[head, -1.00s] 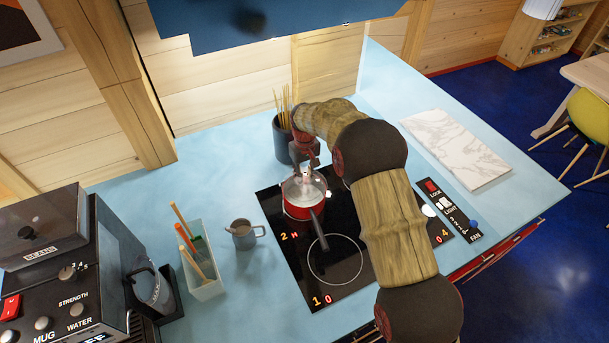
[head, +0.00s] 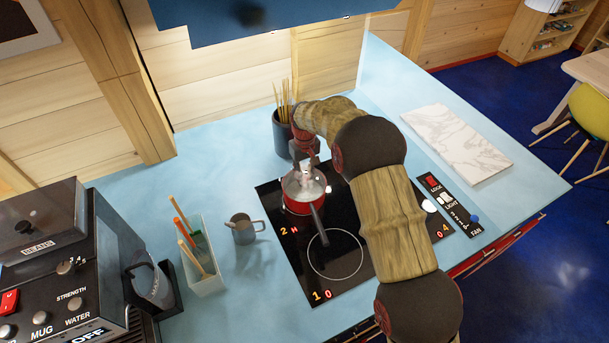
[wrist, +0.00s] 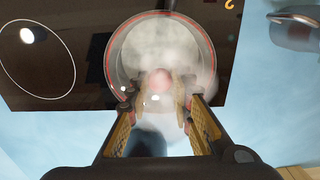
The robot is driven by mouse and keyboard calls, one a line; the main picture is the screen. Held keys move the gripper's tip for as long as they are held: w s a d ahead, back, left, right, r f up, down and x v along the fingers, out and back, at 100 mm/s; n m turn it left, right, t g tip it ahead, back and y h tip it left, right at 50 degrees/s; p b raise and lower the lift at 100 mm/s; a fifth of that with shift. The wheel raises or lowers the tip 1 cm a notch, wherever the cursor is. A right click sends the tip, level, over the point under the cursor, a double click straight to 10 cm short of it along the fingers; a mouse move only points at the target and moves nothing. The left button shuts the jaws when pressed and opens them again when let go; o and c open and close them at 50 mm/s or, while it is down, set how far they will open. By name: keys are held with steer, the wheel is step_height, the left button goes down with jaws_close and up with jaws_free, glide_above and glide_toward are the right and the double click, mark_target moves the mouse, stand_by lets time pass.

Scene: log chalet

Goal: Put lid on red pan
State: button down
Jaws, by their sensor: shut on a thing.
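The red pan (head: 303,203) stands on the far left part of the black cooktop, its dark handle (head: 318,224) pointing toward the front. A clear glass lid (head: 304,187) with a red rim is at the pan's top; it also shows in the wrist view (wrist: 125,62). In the wrist view the lid covers the round opening, with whitish contents blurred beneath. My gripper (head: 306,170) is above the pan, shut on the lid's pinkish knob (wrist: 158,82). I cannot tell whether the lid's rim fully touches the pan all around.
The cooktop (head: 355,265) has an empty front ring. A dark pot of sticks (head: 284,135) stands close behind the pan. A grey mug (head: 243,230) and a utensil box (head: 205,268) are at left. A marble board (head: 457,142) lies at right.

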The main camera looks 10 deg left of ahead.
steer(key=c, duration=1.5)
jaws_free()
steer(key=shift+o, duration=0.8)
steer(key=o, duration=0.3)
steer(key=shift+o, duration=0.2)
steer(key=shift+r, duration=0.1)
steer(key=shift+r+p, duration=1.5)
steer(key=shift+r, duration=1.95)
